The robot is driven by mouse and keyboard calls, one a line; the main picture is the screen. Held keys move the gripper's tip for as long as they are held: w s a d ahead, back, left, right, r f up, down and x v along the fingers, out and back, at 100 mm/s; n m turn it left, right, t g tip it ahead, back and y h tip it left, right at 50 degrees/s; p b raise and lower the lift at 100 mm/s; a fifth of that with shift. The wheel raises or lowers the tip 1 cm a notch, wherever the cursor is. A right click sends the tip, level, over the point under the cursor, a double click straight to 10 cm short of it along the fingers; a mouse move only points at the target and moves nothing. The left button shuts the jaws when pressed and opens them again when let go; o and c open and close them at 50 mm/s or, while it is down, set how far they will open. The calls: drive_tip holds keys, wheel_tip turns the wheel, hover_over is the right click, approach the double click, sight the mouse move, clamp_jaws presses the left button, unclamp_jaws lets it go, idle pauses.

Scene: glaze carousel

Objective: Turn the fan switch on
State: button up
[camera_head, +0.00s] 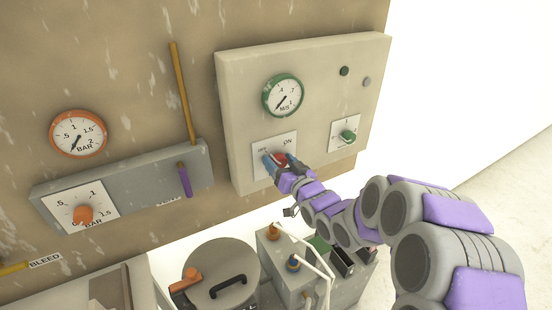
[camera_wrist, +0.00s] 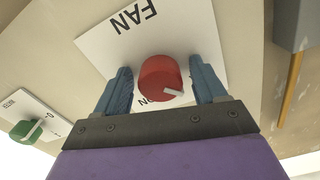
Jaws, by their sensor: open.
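The fan switch is a red round knob (camera_wrist: 158,72) with a white pointer mark, on a white plate (camera_wrist: 100,42) lettered FAN. In the wrist view the pointer is toward the lower right, away from the partly hidden ON lettering at lower left. In the head view the plate (camera_head: 262,146) shows OFF at left and ON at right, and the red knob (camera_head: 281,159) is partly hidden. My gripper (camera_head: 279,161) is at the plate. In the wrist view its blue fingers (camera_wrist: 160,82) are open, one on each side of the knob, with visible gaps.
A grey box (camera_head: 130,180) with an orange knob (camera_head: 83,215) and a lever (camera_head: 183,95) is at left. A lidded drum (camera_head: 220,262) and hoses (camera_head: 310,252) stand below.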

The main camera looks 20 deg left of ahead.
drive_tip(key=shift+s+a+r, duration=0.15)
drive_tip(key=shift+s+a, duration=0.05)
drive_tip(key=shift+a, duration=0.1)
drive_tip(key=shift+w+d, duration=0.25)
drive_tip(key=shift+d, duration=0.3)
drive_tip(key=shift+c, duration=0.8)
drive_tip(key=shift+s+r, duration=0.1)
drive_tip(key=shift+c, duration=0.6)
drive_tip(key=shift+a, duration=0.1)
drive_tip(key=c, duration=0.7)
